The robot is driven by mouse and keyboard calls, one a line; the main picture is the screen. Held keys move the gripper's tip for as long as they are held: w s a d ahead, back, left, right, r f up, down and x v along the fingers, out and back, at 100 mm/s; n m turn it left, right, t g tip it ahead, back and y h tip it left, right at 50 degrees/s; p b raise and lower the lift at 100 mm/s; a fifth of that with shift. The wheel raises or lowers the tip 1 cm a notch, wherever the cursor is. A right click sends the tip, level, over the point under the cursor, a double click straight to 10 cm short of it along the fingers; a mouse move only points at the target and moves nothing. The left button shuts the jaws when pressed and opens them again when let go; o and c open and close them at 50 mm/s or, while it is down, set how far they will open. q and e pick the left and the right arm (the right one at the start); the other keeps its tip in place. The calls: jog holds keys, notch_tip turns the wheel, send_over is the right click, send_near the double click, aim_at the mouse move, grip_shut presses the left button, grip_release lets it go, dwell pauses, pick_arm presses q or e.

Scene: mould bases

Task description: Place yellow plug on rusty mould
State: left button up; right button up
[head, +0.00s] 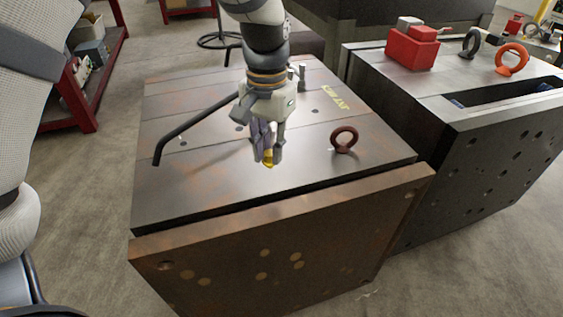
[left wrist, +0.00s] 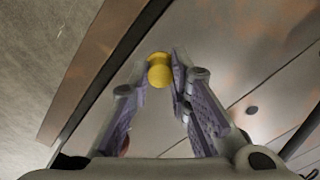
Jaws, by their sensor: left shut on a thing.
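The yellow plug (head: 268,159) is small and partly hidden between the fingertips of my left gripper (head: 266,150). In the left wrist view the plug (left wrist: 160,71) shows as a rounded yellow piece pinched at the fingertips (left wrist: 160,78). The gripper is shut on it, pointing down over the top of the rusty mould (head: 185,210). I cannot tell whether the plug touches the top face. The mould is a large block with a grey top and brown, rust-stained front side. My right gripper is not in view.
A rusty eyebolt ring (head: 344,139) stands on the mould top to the right of the gripper. A dark bent bar (head: 190,124) lies to the left. A second, darker mould (head: 480,135) at the right carries a red block (head: 411,50) and an orange ring (head: 512,58).

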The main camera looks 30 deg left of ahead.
aim_at(279, 175)
pick_arm(q)
jog(key=w+f, duration=0.2)
jog(key=f, duration=0.1)
jog(key=shift+w+f+b, duration=0.15)
jog(key=shift+w+b, duration=0.15)
jog(key=shift+w, duration=0.05)
jog(key=f, duration=0.3)
jog(key=shift+w+f, duration=0.2)
jog(key=shift+w, duration=0.05)
jog(key=shift+r, duration=0.1)
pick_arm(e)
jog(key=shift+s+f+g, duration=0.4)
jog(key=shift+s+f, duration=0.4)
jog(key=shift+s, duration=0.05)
pick_arm(q)
jog(key=o, duration=0.3)
jog(key=shift+f, duration=0.2)
jog(key=o, duration=0.5)
jog(key=shift+c, duration=0.2)
